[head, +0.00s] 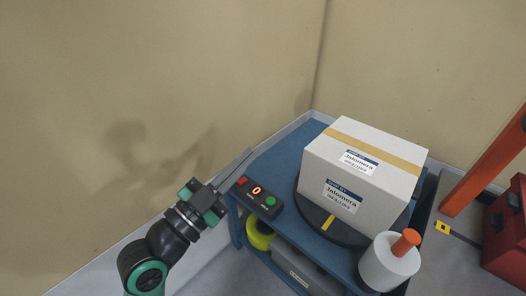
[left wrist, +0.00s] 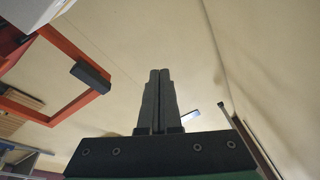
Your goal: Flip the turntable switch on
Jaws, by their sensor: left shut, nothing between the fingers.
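The dark control box (head: 262,209) sits at the left end of the blue bench. It has a red part (head: 241,181), a small display with a lit orange 0 (head: 256,190) and a green button (head: 271,201). The dark round turntable (head: 312,214) with a yellow mark carries a large white carton (head: 345,160). My left gripper (head: 248,153) is shut and empty; its fingers point up and right, appearing just beyond the red part. I cannot tell the gap or any contact. The left wrist view shows the shut fingers (left wrist: 160,76) against the wall, without the control box.
A white roll with an orange top (head: 390,265) stands at the bench's front right. A yellow ring (head: 258,236) and a grey case (head: 295,268) are below. An orange post (head: 484,160) and a red box (head: 505,235) stand at right.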

